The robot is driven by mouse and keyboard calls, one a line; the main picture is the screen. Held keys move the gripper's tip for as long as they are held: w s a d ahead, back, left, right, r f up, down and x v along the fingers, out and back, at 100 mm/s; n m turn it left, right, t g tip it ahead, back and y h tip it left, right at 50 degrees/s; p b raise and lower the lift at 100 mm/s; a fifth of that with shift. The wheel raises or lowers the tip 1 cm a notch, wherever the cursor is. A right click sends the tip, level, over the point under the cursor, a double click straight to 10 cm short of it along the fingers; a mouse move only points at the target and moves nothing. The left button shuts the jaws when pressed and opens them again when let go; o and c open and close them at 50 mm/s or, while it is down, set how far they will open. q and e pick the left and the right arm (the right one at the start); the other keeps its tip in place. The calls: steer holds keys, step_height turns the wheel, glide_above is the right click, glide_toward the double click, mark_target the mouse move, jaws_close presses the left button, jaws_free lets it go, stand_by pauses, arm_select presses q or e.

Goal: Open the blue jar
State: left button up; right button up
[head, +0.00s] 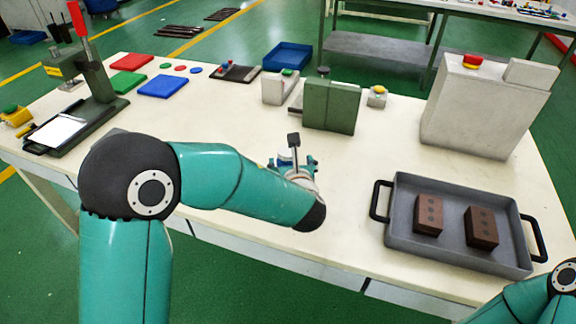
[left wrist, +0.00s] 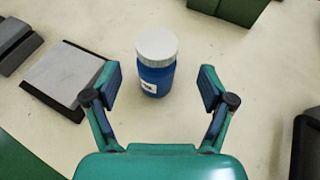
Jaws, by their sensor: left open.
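In the left wrist view, a blue jar (left wrist: 154,80) with a ribbed white lid (left wrist: 157,46) stands upright on the pale table. A small white label shows on its front. My left gripper (left wrist: 160,84) is open and empty, its two fingers spread to either side of and nearer than the jar. No contact with the jar shows. In the head view, my left gripper (head: 293,163) is low over the middle of the table, partly hidden by my own arm. The jar cannot be made out there. My right arm shows at the lower right corner, its gripper out of view.
A grey tray (head: 455,251) with two brown blocks (head: 429,214) stands right of my left gripper. A green machine block (head: 331,105) stands behind it, and a tall grey box (head: 484,110) at the back right. A green press (head: 97,80) stands left. Bare table (head: 215,115) lies between.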

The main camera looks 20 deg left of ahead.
mark_target(289, 158)
arm_select(q)
steer(key=shift+w+a+f, duration=0.3)
steer(key=shift+w, duration=0.3)
steer(key=shift+w+a+f+p, duration=0.2)
steer(key=shift+w+a+p, duration=0.15)
steer(key=shift+w, duration=0.1)
steer(key=p+x, duration=0.1)
steer(key=x, duration=0.3)
steer(key=shift+f, duration=0.15)
steer(key=shift+s, duration=0.1)
steer(key=shift+c, duration=0.4)
jaws_close()
step_height(289, 158, up, 20)
steer(key=p, duration=0.1)
